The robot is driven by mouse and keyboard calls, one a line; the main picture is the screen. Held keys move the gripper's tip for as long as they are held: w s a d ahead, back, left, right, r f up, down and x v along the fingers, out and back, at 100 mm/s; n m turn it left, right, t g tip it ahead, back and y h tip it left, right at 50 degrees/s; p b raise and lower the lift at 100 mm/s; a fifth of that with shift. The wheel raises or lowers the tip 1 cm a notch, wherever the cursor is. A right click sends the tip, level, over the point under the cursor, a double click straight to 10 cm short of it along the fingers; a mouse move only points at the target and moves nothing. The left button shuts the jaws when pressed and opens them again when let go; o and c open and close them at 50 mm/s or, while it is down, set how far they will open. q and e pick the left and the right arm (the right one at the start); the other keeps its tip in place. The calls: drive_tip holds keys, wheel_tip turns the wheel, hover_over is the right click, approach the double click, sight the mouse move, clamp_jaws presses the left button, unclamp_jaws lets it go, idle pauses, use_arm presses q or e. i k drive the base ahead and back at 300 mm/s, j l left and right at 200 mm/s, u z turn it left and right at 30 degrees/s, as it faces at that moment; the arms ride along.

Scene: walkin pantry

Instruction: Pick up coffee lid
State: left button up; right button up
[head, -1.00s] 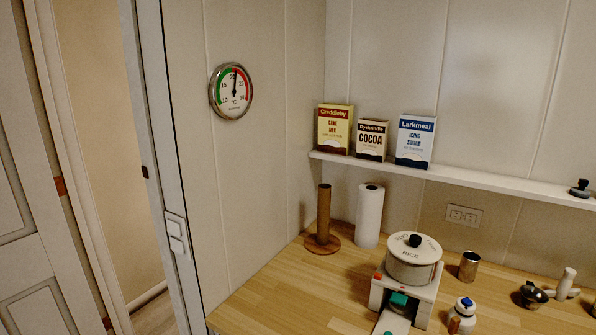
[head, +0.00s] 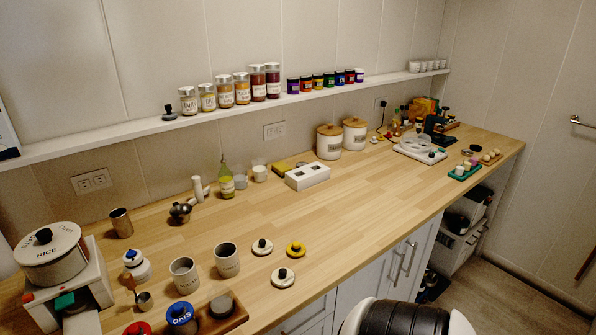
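Three small round lids with knobs lie on the wooden counter: a white lid with a dark knob (head: 262,247), a yellow lid (head: 296,249), and another white lid with a dark knob (head: 283,277) nearer the front edge. Which of them is the coffee lid cannot be told; no lettering on them is readable. Two open, pale canisters stand to their left, one canister (head: 227,260) closer to the lids and one canister (head: 185,275) farther left. Their labels are too small to read. Neither of my grippers shows in the head view.
The wooden counter (head: 340,215) is clear behind and right of the lids. A rice pot (head: 48,254), a metal cup (head: 121,222) and a blue-lidded jar (head: 181,318) stand at the left. A white block with holes (head: 307,177) stands farther back. Jars line the wall shelf (head: 150,126).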

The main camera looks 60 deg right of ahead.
sight(282, 277)
drive_tip(key=z, duration=1.8)
